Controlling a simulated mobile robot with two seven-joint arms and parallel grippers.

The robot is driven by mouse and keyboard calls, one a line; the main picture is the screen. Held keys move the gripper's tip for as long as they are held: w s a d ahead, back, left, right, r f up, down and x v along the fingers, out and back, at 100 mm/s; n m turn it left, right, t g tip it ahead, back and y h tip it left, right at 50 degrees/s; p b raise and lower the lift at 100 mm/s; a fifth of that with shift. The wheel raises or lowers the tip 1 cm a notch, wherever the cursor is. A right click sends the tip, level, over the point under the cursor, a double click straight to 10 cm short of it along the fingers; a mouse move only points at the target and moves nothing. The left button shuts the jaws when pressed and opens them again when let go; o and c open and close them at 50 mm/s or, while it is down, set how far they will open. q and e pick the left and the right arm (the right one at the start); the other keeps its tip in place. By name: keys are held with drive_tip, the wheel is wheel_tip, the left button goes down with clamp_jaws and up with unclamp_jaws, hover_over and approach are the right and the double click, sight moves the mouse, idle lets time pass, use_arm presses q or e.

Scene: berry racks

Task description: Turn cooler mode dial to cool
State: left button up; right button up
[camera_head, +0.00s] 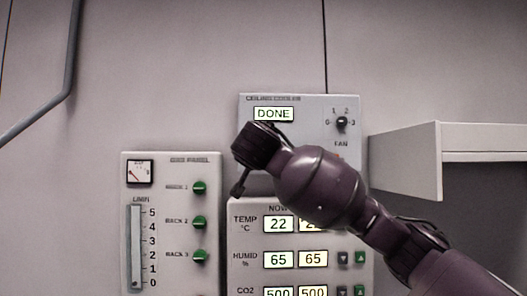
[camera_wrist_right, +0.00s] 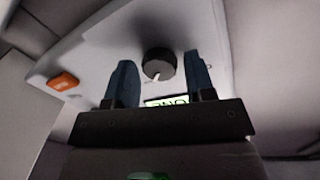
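The ceiling cooler panel (camera_head: 300,103) is a pale box on the wall with a lit display (camera_head: 273,114) reading DONE. In the right wrist view a round black dial (camera_wrist_right: 158,64) with a white pointer mark sits beside the display (camera_wrist_right: 167,101), which appears upside down. I take it for the mode dial; its labels cannot be read. My right gripper (camera_wrist_right: 160,61) is open, its two blue fingers on either side of the dial in that view, with gaps visible. Contact is not visible. In the head view my right arm covers the panel's lower left, hiding this dial. My left gripper is not in view.
The fan dial (camera_head: 342,122) is at the panel's upper right. An orange switch (camera_wrist_right: 63,81) is on the same panel. Below are a control panel (camera_head: 247,243) with displays and a grid panel (camera_head: 170,230) with green knobs. A grey shelf unit (camera_head: 405,160) is at right.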

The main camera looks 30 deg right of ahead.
drive_tip(key=c, duration=0.7)
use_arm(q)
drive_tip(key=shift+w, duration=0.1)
use_arm(e)
drive_tip(key=shift+o, duration=0.2)
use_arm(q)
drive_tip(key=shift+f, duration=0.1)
use_arm(e)
drive_tip(key=shift+f+n, duration=0.1)
drive_tip(key=shift+n, duration=0.2)
use_arm(q)
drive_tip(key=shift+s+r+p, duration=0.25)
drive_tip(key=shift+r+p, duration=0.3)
drive_tip(key=shift+p, duration=0.3)
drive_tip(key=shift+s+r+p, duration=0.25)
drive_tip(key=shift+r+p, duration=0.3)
drive_tip(key=shift+p, duration=0.25)
use_arm(e)
drive_tip(key=shift+s+d+n+t+y, duration=0.15)
drive_tip(key=shift+n+t, duration=0.2)
drive_tip(key=shift+n, duration=2.75)
drive_tip(key=shift+w+a+n+t+y, duration=0.1)
drive_tip(key=shift+n+t, duration=0.3)
drive_tip(key=shift+n, duration=2.7)
drive_tip(key=shift+s+d+n+t+y, duration=0.15)
drive_tip(key=shift+n+t, duration=0.2)
drive_tip(key=shift+n, duration=2.75)
drive_tip(key=shift+w, duration=0.1)
